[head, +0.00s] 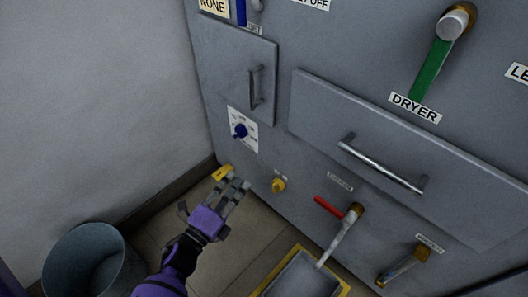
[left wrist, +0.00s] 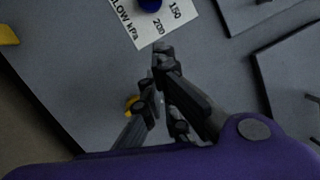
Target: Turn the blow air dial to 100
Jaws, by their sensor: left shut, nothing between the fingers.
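The blow air dial is a blue knob (head: 240,131) on a white scale plate (head: 248,142), on the grey panel below a small door. In the left wrist view, the knob (left wrist: 150,4) is cut by the top edge, and the plate (left wrist: 160,22) shows "LOW kPa", 150 and 200. The knob's setting is too small to read. My left gripper (head: 237,183), purple with grey fingers, is below the plate in the head view, apart from the knob. In the left wrist view its fingers (left wrist: 160,62) are shut and empty, pointing toward the plate. My right gripper is not in view.
A drawer with a long handle (head: 382,166) is right of the dial. A yellow knob (head: 279,185), a red-handled valve (head: 328,207) and a yellow-rimmed tray (head: 303,279) are lower. A grey bin (head: 88,262) stands by the left wall. A green lever (head: 431,69) is at upper right.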

